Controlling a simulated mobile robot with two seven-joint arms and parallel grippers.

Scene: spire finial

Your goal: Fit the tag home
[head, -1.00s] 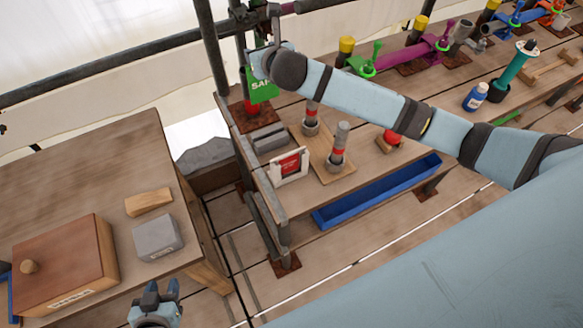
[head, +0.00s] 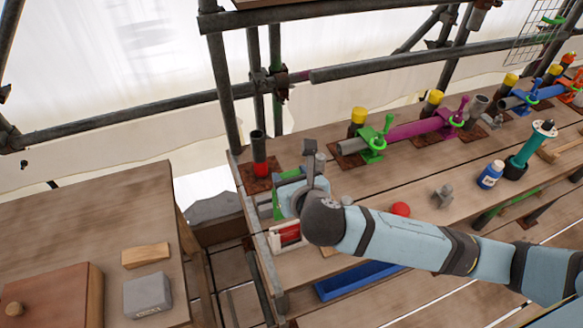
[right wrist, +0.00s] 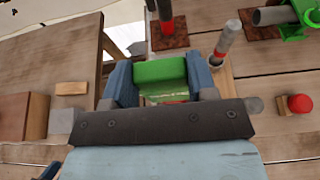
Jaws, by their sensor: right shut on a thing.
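A green tag (head: 277,206) shows edge-on beside my right gripper (head: 290,187) in the head view. In the right wrist view the tag (right wrist: 160,72) sits between the two blue fingers of my right gripper (right wrist: 161,82), which is shut on it. A white holder with a red panel (head: 287,235) stands at the left end of the long bench, just below the tag. My arm hides its right part. I cannot tell whether the tag touches the holder.
A dark post with a red base (head: 260,165) stands behind the holder. A grey-and-red cylinder (right wrist: 228,40) stands to the right in the wrist view. A blue tray (head: 350,282) lies in front. A side table with a grey block (head: 147,295) is at left.

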